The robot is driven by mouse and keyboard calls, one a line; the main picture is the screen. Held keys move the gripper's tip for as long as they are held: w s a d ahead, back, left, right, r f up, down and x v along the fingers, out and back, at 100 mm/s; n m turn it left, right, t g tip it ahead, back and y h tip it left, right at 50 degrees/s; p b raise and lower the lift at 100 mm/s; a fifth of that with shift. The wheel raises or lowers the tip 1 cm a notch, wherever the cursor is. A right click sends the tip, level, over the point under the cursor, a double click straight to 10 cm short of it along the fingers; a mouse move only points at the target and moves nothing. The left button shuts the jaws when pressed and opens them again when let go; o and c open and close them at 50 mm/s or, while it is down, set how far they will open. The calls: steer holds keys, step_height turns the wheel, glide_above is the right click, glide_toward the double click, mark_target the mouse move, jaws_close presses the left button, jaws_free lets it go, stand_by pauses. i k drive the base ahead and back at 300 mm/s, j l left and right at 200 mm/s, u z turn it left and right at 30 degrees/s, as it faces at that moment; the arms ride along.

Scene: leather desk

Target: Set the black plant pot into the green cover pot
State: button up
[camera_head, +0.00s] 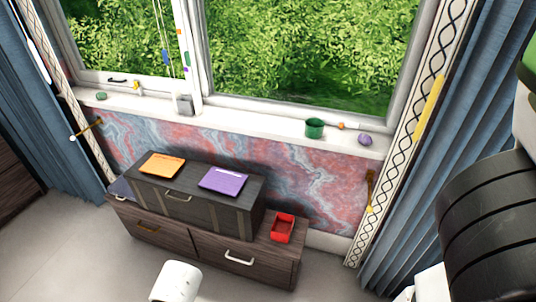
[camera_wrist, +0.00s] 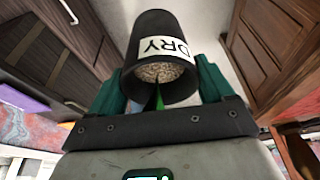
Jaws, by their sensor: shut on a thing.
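The black plant pot (camera_wrist: 158,28) is in the wrist view, with a white label reading DRY, speckled brown filling and a green leaf. Its open end faces the wrist camera. My gripper (camera_wrist: 159,72) is shut on it, with one teal finger on each side. The green cover pot (camera_head: 314,128) stands upright on the white windowsill in the head view, right of the window's middle post. It is well apart from the held pot.
On the windowsill (camera_head: 250,118), a purple lump (camera_head: 365,140) and a small orange thing (camera_head: 341,126) lie right of the cover pot. Below, a dark chest (camera_head: 200,203) bears an orange book (camera_head: 162,165) and a purple book (camera_head: 223,180). A red tray (camera_head: 283,228) sits beside it.

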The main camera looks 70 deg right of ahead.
mark_target(313, 133)
steer(key=i+z, duration=0.2)
steer(key=z, duration=0.25)
steer(key=i+z, duration=0.15)
steer(key=z, duration=0.25)
steer(key=i+z, duration=0.2)
steer(key=z, duration=0.25)
